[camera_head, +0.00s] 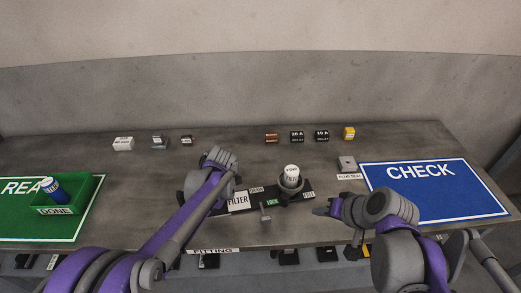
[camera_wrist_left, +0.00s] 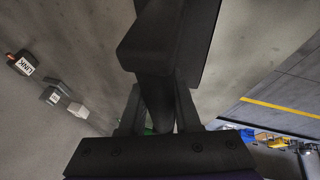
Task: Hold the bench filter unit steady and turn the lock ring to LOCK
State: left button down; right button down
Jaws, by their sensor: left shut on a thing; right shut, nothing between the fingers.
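The bench filter unit's black base (camera_head: 297,189) lies on the bench, with a white FILTER label and a green LOCK label. A white-capped filter (camera_head: 291,171) stands upright in it with the grey lock ring (camera_head: 290,187) around it. My left gripper (camera_wrist_left: 158,100) is shut on a dark part at the left end of the unit; my own wrist hides its fingers in the head view. My right gripper (camera_head: 321,210) is shut and empty, just right of the unit and apart from the ring.
A green bin (camera_head: 84,199) labelled DONE holds a blue cylinder on the green mat at left. A blue CHECK mat (camera_head: 440,195) lies at right, with a grey block (camera_head: 347,163) beside it. Several small blocks line the back.

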dwell(0.4)
pick_arm(q)
jog(key=c, duration=0.5)
grip_release()
jog(key=shift+a+f, duration=0.1)
jog(key=shift+c, duration=0.2)
jog(key=v, duration=1.2)
jog(key=s+a+f+m+t+h+p, duration=0.1)
jog(key=s+a+f+m+h, duration=0.1)
jog(key=s+m, duration=0.8)
jog(key=s+a+f+m+t+h+p, duration=0.2)
jog(key=s+m, duration=0.8)
jog(key=s, duration=0.5)
jog(key=shift+a+m+h, duration=0.3)
jog(key=shift+a+h, duration=0.2)
jog(key=shift+a, duration=0.55)
pick_arm(e)
jog(key=s+f+n+g+h, duration=0.1)
jog(key=s+f+n+h, duration=0.2)
jog(key=s, duration=0.9)
notch_tip(320, 180, down, 2)
jog(key=shift+f, duration=0.25)
